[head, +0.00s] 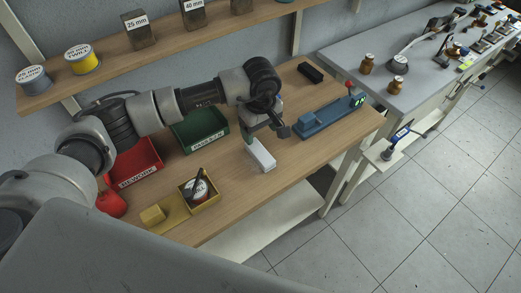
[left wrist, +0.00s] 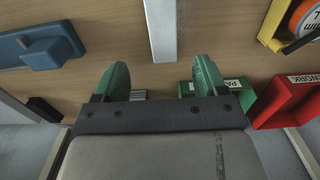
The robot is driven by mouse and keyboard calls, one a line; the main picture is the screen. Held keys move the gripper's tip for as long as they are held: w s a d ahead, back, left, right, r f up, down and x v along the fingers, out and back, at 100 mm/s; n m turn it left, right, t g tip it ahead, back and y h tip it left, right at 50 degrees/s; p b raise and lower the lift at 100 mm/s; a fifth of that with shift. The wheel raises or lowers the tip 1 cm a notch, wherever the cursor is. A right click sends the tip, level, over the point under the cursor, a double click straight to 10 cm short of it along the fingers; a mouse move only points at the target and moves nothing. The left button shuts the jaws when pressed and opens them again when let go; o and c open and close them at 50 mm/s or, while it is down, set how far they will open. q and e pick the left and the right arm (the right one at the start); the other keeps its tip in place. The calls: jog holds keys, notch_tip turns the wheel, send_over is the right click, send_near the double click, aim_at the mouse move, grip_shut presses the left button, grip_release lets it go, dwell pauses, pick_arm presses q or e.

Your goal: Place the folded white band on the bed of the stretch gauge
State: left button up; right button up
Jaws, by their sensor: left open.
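The folded white band (head: 262,157) lies on the wooden bench as a pale, narrow block. It also shows in the left wrist view (left wrist: 161,28), where its near end lies ahead of the gap between my fingers. The stretch gauge (head: 328,118) is a long blue device to the right of the band, with a raised blue block at its left end; part of it shows in the left wrist view (left wrist: 42,48). My left gripper (head: 263,134) is open, its green fingers (left wrist: 160,72) apart with nothing between them. It hangs just behind the band in the head view. My right gripper is not in view.
A green bin (head: 200,133) and a red bin (head: 136,168) stand left of the band. A yellow tray (head: 186,215) with a spool is at the front. A black block (head: 311,72) lies behind the gauge. Bare wood separates band and gauge.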

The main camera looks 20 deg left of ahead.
aim_at(259, 150)
pick_arm(q)
notch_tip(259, 150, down, 3)
jog(key=shift+p, duration=0.3)
jog(key=shift+f+p, duration=0.25)
jog(key=shift+p, duration=0.05)
jog(key=f+p, duration=0.1)
jog(key=f, duration=0.2)
jog(key=shift+s+a+f+p, duration=0.2)
jog(key=shift+f+p, duration=0.1)
jog(key=shift+p, duration=0.1)
jog(key=shift+f, duration=0.55)
jog(key=c, duration=1.1)
jog(key=shift+r, duration=0.15)
